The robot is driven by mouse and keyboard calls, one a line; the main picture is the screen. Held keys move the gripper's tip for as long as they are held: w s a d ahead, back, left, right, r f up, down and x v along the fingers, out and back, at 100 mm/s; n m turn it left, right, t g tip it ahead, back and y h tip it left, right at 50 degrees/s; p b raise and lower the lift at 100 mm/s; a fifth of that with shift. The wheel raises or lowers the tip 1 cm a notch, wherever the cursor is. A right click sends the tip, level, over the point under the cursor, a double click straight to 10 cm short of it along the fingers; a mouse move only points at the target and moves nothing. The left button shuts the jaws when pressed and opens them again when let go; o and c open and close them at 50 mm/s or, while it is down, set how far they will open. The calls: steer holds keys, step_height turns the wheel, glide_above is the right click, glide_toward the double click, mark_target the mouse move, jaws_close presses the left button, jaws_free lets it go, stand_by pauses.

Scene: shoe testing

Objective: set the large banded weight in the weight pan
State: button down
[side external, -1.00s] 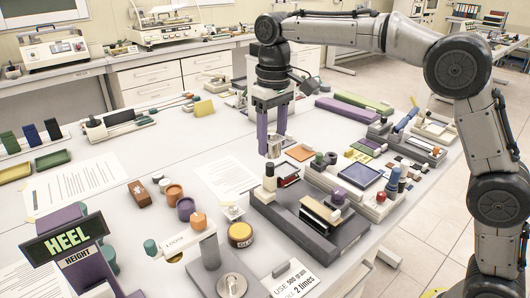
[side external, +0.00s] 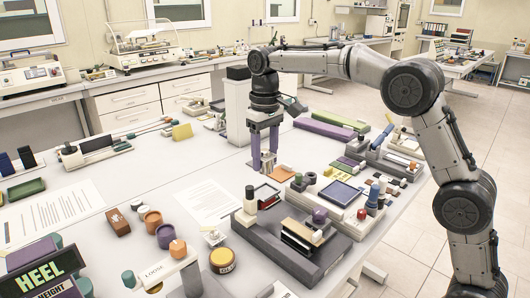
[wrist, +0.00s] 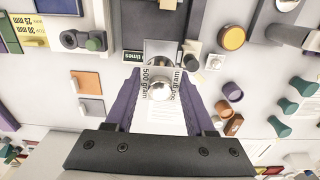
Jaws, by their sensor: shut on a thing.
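My gripper (side external: 264,165), with purple fingers, points down over the white bench, left of an orange square. I cannot tell for certain which thing is the weight pan. A grey metal disc (wrist: 287,4) is cut by the top edge of the wrist view.
A dark machine base (side external: 285,248) with upright knobs stands in front of my gripper. A white paper (side external: 212,200) lies to the left, and a yellow-orange tin (side external: 222,260) stands nearer. A white column (side external: 237,108) rises close behind the fingers.

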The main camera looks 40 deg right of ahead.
mark_target(265, 172)
steer(key=shift+f, duration=2.3)
steer(key=shift+f, duration=0.8)
steer(key=shift+c, duration=1.5)
jaws_free()
steer(key=shift+o, duration=0.6)
steer(key=shift+s+f, duration=0.1)
steer(key=shift+f, duration=0.05)
step_height(265, 172, up, 14)
steer(key=shift+d+r, duration=0.1)
